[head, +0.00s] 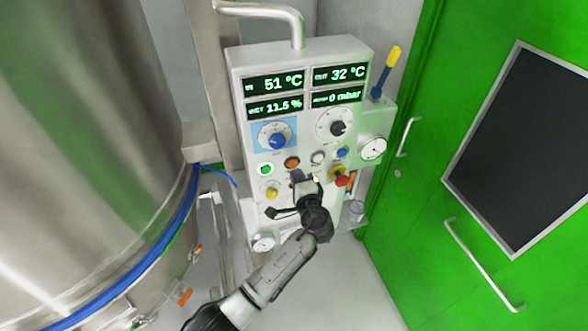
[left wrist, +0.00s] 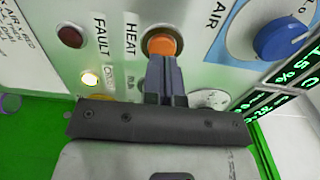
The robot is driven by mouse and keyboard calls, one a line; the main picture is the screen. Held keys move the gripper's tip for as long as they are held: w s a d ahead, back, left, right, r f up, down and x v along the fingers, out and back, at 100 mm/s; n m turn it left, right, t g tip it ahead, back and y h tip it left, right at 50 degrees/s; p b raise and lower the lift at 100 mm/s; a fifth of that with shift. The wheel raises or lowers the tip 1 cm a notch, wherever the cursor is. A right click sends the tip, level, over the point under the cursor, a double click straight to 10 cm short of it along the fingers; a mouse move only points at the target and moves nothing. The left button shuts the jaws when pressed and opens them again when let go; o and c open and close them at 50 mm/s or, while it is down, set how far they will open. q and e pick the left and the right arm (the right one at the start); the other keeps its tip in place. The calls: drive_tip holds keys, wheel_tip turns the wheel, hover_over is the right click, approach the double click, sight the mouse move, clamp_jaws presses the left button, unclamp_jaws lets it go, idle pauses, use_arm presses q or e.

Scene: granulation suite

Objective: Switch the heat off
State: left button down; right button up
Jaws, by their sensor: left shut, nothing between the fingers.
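The control panel (head: 251,120) fills the middle of the head view. An orange button (head: 292,162) sits below the blue knob; the left wrist view shows this orange button (left wrist: 162,42) with the label HEAT beside it. My left gripper (head: 298,176) is shut and empty in front of the panel, just below the orange button. In the left wrist view its closed fingertips (left wrist: 161,60) overlap the button's edge; I cannot tell if they touch it. The displays (head: 275,84) read 51 °C, 32 °C, 11.5 % and 0 mbar. My right gripper is not in view.
A lit green button (head: 265,169), a blue AIR knob (head: 277,140), a white button (head: 317,157) and a red stop knob (head: 343,181) are close by. A lit lamp (left wrist: 88,78) and a dark red FAULT lamp (left wrist: 70,37) show. A steel vessel (head: 80,130) stands left, a green door (head: 430,140) right.

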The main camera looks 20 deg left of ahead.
use_arm(q)
drive_tip(key=b+v, duration=0.1)
drive_tip(key=v, duration=1)
drive_tip(key=shift+d+b, duration=0.2)
drive_tip(key=shift+b, duration=0.2)
drive_tip(key=shift+w+r, duration=0.1)
drive_tip(key=shift+w, duration=0.05)
